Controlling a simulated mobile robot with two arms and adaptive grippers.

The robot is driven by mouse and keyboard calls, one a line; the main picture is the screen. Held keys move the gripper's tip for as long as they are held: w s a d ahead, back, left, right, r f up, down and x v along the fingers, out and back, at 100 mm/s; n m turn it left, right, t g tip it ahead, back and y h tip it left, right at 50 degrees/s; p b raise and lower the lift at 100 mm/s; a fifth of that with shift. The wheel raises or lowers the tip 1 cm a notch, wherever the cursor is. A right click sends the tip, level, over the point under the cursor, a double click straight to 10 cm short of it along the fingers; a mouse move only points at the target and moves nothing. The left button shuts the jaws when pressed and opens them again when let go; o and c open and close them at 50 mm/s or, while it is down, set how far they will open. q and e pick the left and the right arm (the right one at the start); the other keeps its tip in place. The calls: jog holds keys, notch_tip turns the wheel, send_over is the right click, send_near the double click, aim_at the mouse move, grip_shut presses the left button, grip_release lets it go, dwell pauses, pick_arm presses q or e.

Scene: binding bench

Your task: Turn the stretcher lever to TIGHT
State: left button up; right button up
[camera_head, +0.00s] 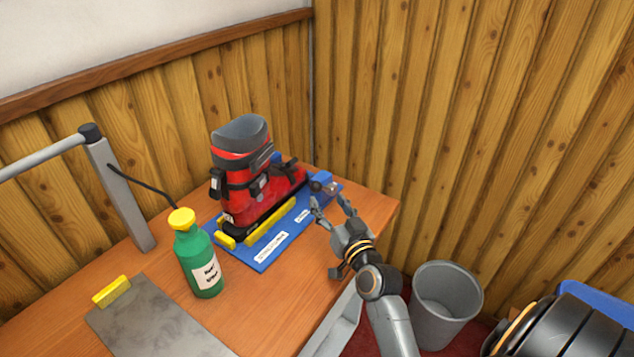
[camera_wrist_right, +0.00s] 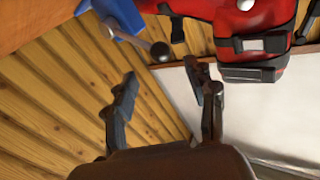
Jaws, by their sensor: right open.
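The stretcher lever (camera_wrist_right: 143,42) is a short metal rod with a dark ball knob, coming out of a blue block (camera_wrist_right: 118,16). In the head view the lever (camera_head: 331,187) is small, at the right end of the blue boot stand (camera_head: 258,262). A red and black boot (camera_head: 262,190) stands upright on it. My right gripper (camera_head: 327,203) is open at the near side of the lever. In the wrist view the knob lies just beyond the gap between its fingers (camera_wrist_right: 161,75), with no visible contact. The lever's markings are not readable. My left gripper is not in view.
A green bottle (camera_head: 198,265) with a yellow cap stands left of the stand. A yellow-handled block (camera_head: 111,291) and a grey plate (camera_head: 150,325) lie at the left. A lamp post (camera_head: 122,195) rises behind. A grey bin (camera_head: 447,300) stands right of the bench.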

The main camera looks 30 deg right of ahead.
aim_at(319, 191)
jog(key=w, duration=0.2)
jog(key=w+d, duration=0.1)
jog(key=w, duration=0.1)
jog(key=shift+w, duration=0.1)
jog(key=w, duration=0.3)
jog(key=shift+d+p, duration=0.25)
jog(key=shift+p, duration=0.1)
jog(key=shift+w, duration=0.15)
jog(key=shift+w+f, duration=0.1)
jog(key=shift+c, duration=0.9)
grip_shut()
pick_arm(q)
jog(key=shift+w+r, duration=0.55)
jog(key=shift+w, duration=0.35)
pick_arm(e)
jog(key=shift+f, duration=0.1)
